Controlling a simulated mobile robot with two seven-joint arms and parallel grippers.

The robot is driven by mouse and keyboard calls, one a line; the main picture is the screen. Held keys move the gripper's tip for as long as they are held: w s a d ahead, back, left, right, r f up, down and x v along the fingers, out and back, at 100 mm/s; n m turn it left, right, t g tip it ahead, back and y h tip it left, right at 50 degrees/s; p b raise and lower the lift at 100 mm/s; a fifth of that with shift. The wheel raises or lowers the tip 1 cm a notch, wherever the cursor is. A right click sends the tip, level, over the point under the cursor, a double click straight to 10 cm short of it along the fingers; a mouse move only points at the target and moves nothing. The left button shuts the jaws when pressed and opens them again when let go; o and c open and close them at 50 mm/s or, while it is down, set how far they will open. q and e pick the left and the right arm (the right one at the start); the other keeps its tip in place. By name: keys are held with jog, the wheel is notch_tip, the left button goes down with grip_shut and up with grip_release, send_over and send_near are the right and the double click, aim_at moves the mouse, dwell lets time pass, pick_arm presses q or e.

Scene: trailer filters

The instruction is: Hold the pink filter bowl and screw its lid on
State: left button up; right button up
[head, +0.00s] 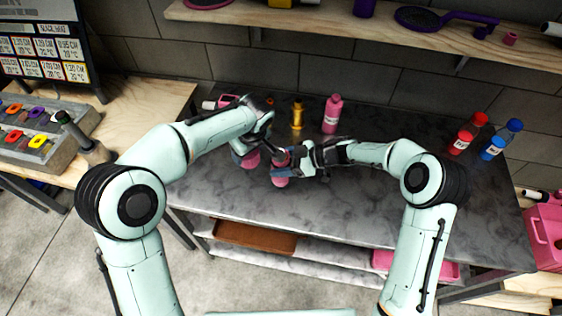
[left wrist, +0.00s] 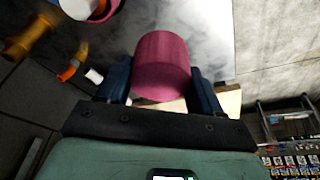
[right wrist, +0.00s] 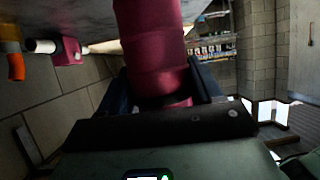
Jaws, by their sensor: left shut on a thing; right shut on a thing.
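My left gripper (head: 262,140) is shut on a short pink cylindrical piece (head: 252,160), which looks like the lid. In the left wrist view this piece (left wrist: 160,65) sits between the two dark fingers. My right gripper (head: 287,172) is shut on a longer pink piece (head: 281,182), which looks like the filter bowl. It stands above the bench just right of the left gripper's piece, apart from it. In the right wrist view the long body (right wrist: 150,45) runs between the fingers; its lower part is dark.
The grey bench top (head: 350,210) is clear in front. A gold cylinder (head: 297,115) and a pink bottle (head: 332,113) stand behind the grippers. Red and blue bottles (head: 493,147) stand at the right. A pink-and-white part (head: 225,102) lies behind my left gripper. A shelf (head: 340,28) runs above.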

pick_arm(q)
jog(key=shift+n, duration=0.3)
jog(key=d+r, duration=0.2)
jog(key=d, duration=0.1)
jog(key=d+r, duration=0.1)
jog(key=d, duration=0.2)
jog(key=w+d+r, duration=0.1)
jog(key=d+r, duration=0.1)
jog(key=d, duration=0.1)
jog(key=shift+w+r, duration=0.1)
jog(key=shift+r, duration=0.2)
jog(key=shift+f, duration=2)
jog(key=shift+g, duration=0.3)
jog(key=shift+f, duration=0.9)
jog(key=shift+f, duration=0.6)
jog(key=o, duration=1)
jog(key=shift+o, duration=0.2)
